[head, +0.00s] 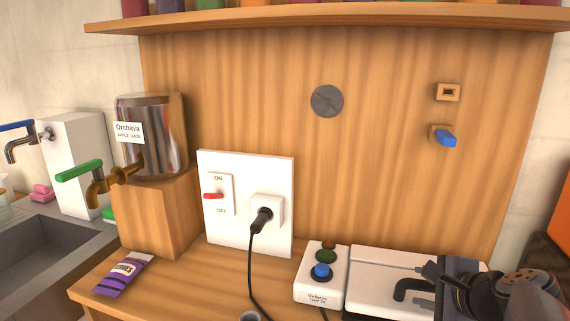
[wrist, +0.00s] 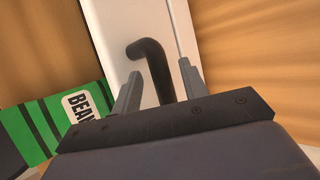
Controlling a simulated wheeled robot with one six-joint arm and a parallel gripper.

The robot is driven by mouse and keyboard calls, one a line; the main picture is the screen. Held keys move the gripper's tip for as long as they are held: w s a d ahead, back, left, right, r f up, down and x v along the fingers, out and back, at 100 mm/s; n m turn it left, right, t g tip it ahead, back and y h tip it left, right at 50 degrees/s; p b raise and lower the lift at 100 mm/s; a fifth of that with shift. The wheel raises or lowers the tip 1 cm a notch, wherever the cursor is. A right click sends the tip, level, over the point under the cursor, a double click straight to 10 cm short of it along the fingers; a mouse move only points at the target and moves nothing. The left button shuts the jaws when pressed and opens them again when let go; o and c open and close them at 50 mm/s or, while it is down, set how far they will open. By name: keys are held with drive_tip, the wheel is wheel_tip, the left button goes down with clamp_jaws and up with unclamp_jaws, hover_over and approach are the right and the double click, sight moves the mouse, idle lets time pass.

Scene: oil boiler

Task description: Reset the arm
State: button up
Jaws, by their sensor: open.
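My gripper (head: 430,278) is at the lower right of the head view, over the right part of a white appliance (head: 375,262). In the wrist view, the two grey fingers of my gripper (wrist: 160,90) are spread apart. A black bent handle (wrist: 153,62) on the white appliance shows between them, with gaps on both sides. The handle also shows in the head view (head: 402,288), beside my gripper. I cannot tell how deep the handle sits between the fingers. Nothing is held.
A green BEANS package (wrist: 50,120) lies left of the fingers. The blue-button box (head: 321,272), plugged cord (head: 251,270), switch panel (head: 243,165) and purple packet (head: 122,273) are further left. A shelf (head: 330,17) overhangs the wooden back panel, which has a blue knob (head: 446,138).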

drive_tip(key=shift+s+d+r+p, duration=0.1)
drive_tip(key=shift+s+r+p, duration=0.2)
drive_tip(key=shift+r, duration=0.35)
drive_tip(key=shift+w+r+p, duration=0.25)
drive_tip(key=shift+w+p, duration=0.15)
drive_tip(key=shift+p, duration=0.3)
